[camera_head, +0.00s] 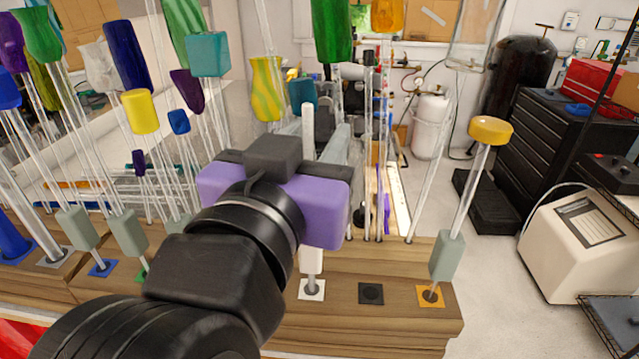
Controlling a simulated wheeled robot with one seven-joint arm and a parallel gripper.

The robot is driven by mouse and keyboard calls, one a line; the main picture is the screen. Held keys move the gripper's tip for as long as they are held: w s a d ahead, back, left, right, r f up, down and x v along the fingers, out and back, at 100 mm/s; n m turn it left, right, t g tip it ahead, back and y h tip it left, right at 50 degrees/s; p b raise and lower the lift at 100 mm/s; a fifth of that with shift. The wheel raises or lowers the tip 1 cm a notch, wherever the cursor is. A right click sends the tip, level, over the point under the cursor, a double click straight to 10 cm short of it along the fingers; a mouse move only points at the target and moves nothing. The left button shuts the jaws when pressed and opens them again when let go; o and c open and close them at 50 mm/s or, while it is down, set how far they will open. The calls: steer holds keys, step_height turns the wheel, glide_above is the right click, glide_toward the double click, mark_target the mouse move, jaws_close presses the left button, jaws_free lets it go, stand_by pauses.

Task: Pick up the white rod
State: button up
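The white rod (308,128) stands upright on a white square pad (312,290) on the wooden stand. Its top shows above my gripper and its lower end shows below it; its middle is hidden behind the purple and black hand. My gripper (319,130) reaches toward the rod at mid-height. Its grey fingers show beyond the hand, spread apart, with the rod appearing between them or just in line with them. Contact between fingers and rod cannot be seen.
A rod with a yellow cap (490,130) stands on an orange pad at the right, and a dark pad (370,293) is empty. Several clear rods with coloured tops, including a yellow one (140,111), crowd the left. A cream machine (580,240) sits beyond the stand (400,322).

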steer(key=shift+w+d, duration=0.1)
steer(key=shift+w, duration=0.15)
jaws_close()
stand_by(1.3)
